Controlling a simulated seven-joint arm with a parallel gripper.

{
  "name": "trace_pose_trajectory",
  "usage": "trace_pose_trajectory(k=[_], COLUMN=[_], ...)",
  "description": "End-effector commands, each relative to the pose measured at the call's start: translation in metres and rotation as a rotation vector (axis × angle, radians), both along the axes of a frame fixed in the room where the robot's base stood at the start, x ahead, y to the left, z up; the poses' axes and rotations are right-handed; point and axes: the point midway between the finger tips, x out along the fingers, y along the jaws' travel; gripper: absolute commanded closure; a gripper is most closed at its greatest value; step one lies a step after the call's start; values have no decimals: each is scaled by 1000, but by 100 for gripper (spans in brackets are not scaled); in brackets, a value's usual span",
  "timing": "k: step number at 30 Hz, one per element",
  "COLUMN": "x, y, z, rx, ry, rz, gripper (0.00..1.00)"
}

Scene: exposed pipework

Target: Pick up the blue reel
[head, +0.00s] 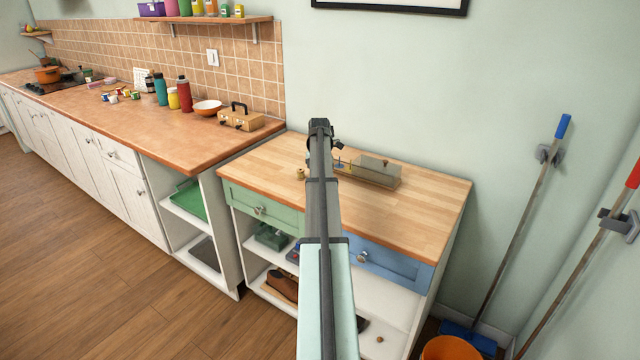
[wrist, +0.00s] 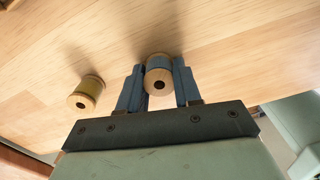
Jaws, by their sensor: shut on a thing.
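The blue reel (wrist: 159,66), a spool with pale wooden ends, is between the two fingers of my gripper (wrist: 160,87) in the wrist view. The gripper is shut on it, one finger against each side. I cannot tell whether the reel touches the wooden tabletop. In the head view my arm hides the reel and the fingertips. A second reel, olive-yellow (wrist: 87,91), lies on the tabletop to the left of the gripper, apart from it. It also shows in the head view (head: 300,174), left of my arm.
The wooden tabletop (head: 425,205) has free room at right. A long box-like object (head: 368,171) stands at its back, just right of my arm, with small coloured pieces at its left end. Brooms (head: 522,220) lean at right.

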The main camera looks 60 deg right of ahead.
Motion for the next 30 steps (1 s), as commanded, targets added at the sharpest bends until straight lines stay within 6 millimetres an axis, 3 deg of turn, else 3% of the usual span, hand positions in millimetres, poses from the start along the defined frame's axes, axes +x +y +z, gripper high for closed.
trace_pose_trajectory(k=[4,14,30], x=[0,0,0], y=[0,0,-1], z=[0,7,89], rx=[0,-1,-1], ry=[0,-1,-1], rz=[0,0,0], gripper=[95,95,95])
